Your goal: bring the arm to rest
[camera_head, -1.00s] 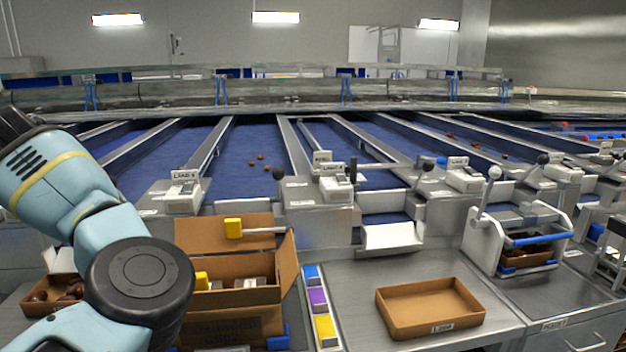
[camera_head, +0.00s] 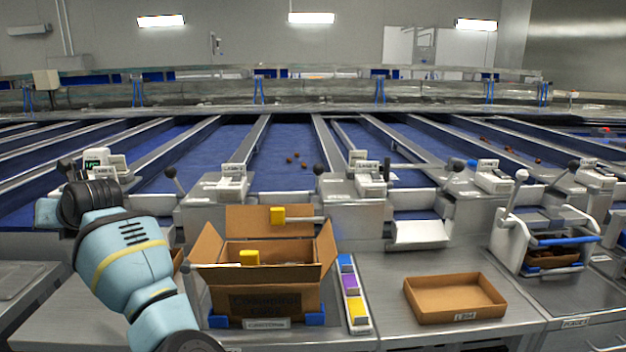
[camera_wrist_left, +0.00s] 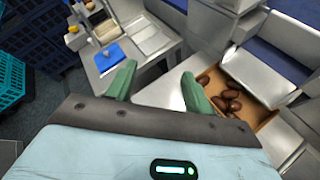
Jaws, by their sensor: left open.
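My left arm (camera_head: 128,262) comes in from the lower left in the head view, and its gripper is not visible there. In the left wrist view my left gripper (camera_wrist_left: 158,88) shows two green fingers spread apart with nothing between them. It is above the floor and bench area, with a tray of brown dates (camera_wrist_left: 262,128) to the right of the fingers. My right arm and gripper are not in view.
An open cardboard box (camera_head: 265,300) stands on the bench beside my left arm. A shallow empty carton (camera_head: 455,312) lies to its right. Blue crates (camera_wrist_left: 50,35) and a side table with a blue item (camera_wrist_left: 102,58) show in the left wrist view.

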